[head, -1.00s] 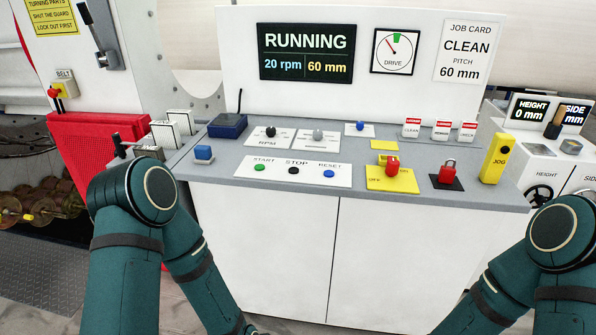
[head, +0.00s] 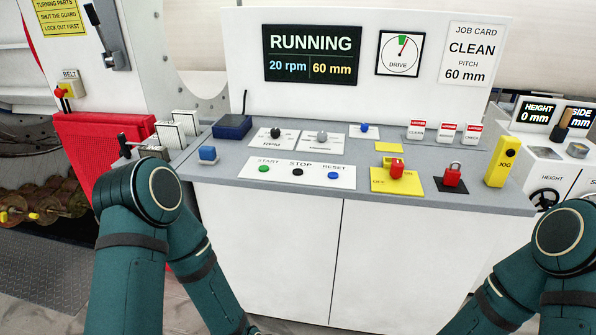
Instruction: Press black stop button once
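The black stop button (head: 297,172) sits on a white label plate (head: 317,177) on the grey console top, under the word STOP. A green start button (head: 264,169) is to its left and a blue reset button (head: 334,175) to its right. Nothing covers the stop button. Both my arms show at the lower left and lower right, in front of the console, but neither gripper is in the picture. The display (head: 311,54) reads RUNNING, 20 rpm, 60 mm.
Black and grey knobs stand behind the buttons.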

